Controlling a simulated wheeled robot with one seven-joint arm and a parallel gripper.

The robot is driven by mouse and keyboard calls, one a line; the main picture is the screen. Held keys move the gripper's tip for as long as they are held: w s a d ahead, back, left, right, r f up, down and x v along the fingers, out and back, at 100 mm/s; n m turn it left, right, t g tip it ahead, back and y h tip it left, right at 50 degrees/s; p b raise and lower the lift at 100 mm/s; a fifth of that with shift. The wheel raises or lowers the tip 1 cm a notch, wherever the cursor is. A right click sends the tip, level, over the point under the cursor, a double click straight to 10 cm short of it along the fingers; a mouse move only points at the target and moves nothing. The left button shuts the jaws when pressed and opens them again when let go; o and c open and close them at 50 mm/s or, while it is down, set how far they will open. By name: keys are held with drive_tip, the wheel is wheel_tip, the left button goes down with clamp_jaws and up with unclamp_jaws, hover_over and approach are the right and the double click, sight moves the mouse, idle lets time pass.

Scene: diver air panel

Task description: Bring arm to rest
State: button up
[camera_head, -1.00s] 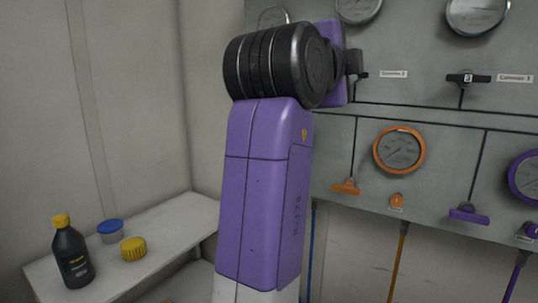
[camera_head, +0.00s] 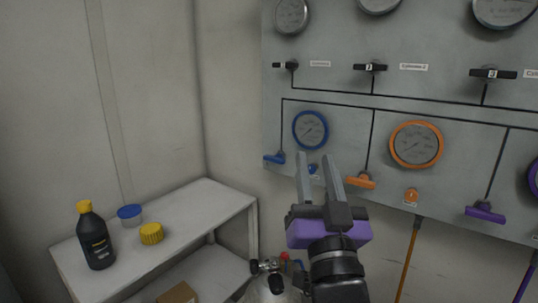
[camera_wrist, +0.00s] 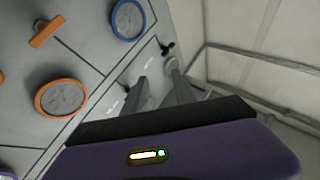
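My gripper (camera_head: 317,170) is raised in front of the lower left part of the air panel (camera_head: 340,82), its fingers pointing up in the head view. The two grey fingers are apart with nothing between them. In the wrist view the fingers (camera_wrist: 158,85) also stand apart and empty. A blue-rimmed gauge (camera_head: 310,130) and a blue handle (camera_head: 274,158) are just left of and above the fingers in the head view. An orange handle (camera_head: 360,181) is just right of them. I cannot tell how far the fingers are from the panel.
An orange-rimmed gauge (camera_head: 416,145) and a purple handle (camera_head: 485,213) are further right. Black valves (camera_head: 370,67) line the upper row. A white shelf (camera_head: 222,205) at left bears a dark bottle (camera_head: 96,240), a blue-lidded jar (camera_head: 130,216) and a yellow cap (camera_head: 151,233).

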drive_tip(key=s+d+f+n+g+y+p, duration=0.1)
drive_tip(key=s+d+f+n+y, duration=0.15)
drive_tip(key=s+f, duration=0.6)
drive_tip(key=s+d+f+n+g+y+p, duration=0.1)
drive_tip(key=s+d+f+n+g, duration=0.15)
drive_tip(key=s+f, duration=0.55)
drive_tip(key=s+d+f+m+g+h+p, duration=0.1)
drive_tip(key=s+f, duration=0.5)
drive_tip(key=s, duration=0.7)
drive_tip(key=s+d+f+m+g+h+p, duration=0.2)
drive_tip(key=s+d+f, duration=0.4)
drive_tip(key=s, duration=0.7)
drive_tip(key=g+h, duration=0.1)
drive_tip(key=g, duration=0.1)
drive_tip(key=shift+m+g+h, duration=0.3)
drive_tip(key=shift+g+h, duration=0.05)
drive_tip(key=shift+d, duration=0.1)
